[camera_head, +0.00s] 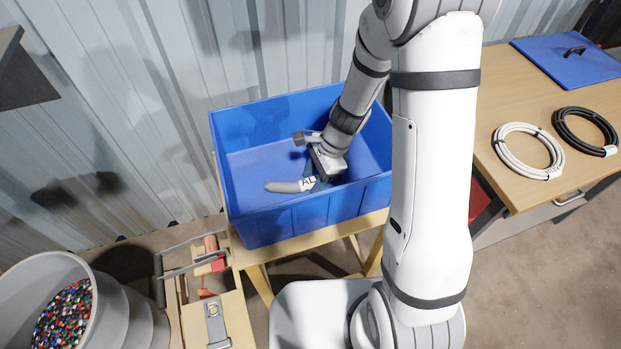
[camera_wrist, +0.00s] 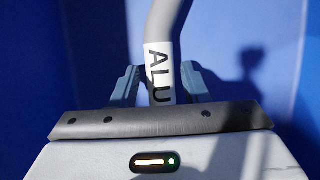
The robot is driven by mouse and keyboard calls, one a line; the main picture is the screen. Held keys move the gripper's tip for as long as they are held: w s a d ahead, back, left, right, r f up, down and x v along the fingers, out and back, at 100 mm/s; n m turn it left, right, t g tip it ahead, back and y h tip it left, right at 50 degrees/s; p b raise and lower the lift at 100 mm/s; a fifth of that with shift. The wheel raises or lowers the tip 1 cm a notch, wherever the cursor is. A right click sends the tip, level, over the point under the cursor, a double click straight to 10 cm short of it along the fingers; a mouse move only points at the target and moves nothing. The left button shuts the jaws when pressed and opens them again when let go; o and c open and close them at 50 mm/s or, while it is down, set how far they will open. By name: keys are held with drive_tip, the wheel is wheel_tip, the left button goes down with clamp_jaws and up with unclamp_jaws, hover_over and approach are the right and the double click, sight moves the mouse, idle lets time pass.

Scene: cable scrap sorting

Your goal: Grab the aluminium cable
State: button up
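The grey aluminium cable (camera_head: 285,186) lies in the blue crate, its white label partly legible as "AL" in the head view. In the wrist view the cable (camera_wrist: 166,25) runs up the picture, with the label reading "ALU". My gripper (camera_head: 318,172) is low inside the crate at the labelled part of the cable. In the wrist view its two fingers (camera_wrist: 159,85) stand on either side of the label, with narrow gaps seeming to show beside it. The gripper looks open around the cable. The cable's lower end is hidden behind the gripper body.
The blue crate (camera_head: 275,222) has raised walls around my gripper and stands on a wooden stand. A wooden table (camera_head: 515,85) at right holds a white cable coil (camera_head: 507,159), a black coil (camera_head: 568,112) and a blue lid (camera_head: 565,70). A bin (camera_head: 108,300) of coloured granules stands at lower left.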

clamp_jaws()
drive_tip(key=shift+r, duration=0.1)
